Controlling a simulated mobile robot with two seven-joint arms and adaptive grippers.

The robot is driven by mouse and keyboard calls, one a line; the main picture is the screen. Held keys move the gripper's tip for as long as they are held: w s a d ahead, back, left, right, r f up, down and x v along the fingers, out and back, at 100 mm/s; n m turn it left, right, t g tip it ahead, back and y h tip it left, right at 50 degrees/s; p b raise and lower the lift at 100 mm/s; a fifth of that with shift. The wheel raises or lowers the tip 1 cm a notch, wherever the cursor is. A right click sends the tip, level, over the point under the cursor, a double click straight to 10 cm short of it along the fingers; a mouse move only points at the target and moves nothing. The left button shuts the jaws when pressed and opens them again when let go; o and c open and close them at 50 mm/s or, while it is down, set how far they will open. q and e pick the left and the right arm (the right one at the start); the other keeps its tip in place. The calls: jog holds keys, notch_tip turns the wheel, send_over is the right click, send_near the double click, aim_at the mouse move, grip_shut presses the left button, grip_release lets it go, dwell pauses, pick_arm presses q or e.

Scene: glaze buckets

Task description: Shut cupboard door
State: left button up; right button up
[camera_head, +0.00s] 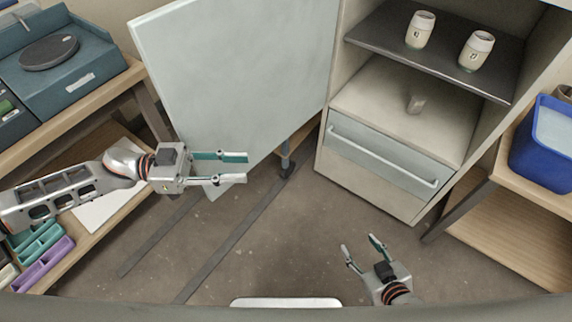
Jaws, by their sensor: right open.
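The cupboard door (235,75) is a pale grey-green panel standing wide open, hinged on the left side of the cupboard (329,155). Inside the cupboard, a dark shelf (440,55) sits above a pale lower compartment, with a closed drawer (385,165) below. My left gripper (246,168) is open and empty, in front of the door's lower part in the picture; I cannot tell whether it touches the door. My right gripper (361,243) is open and empty over the floor, below the drawer in the picture and apart from the door.
A blue bucket (543,150) stands on the right bench. The left bench holds a blue-grey device (62,75). Floor before the cupboard is clear.

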pick_arm(q)
jog(key=shift+a, duration=0.45)
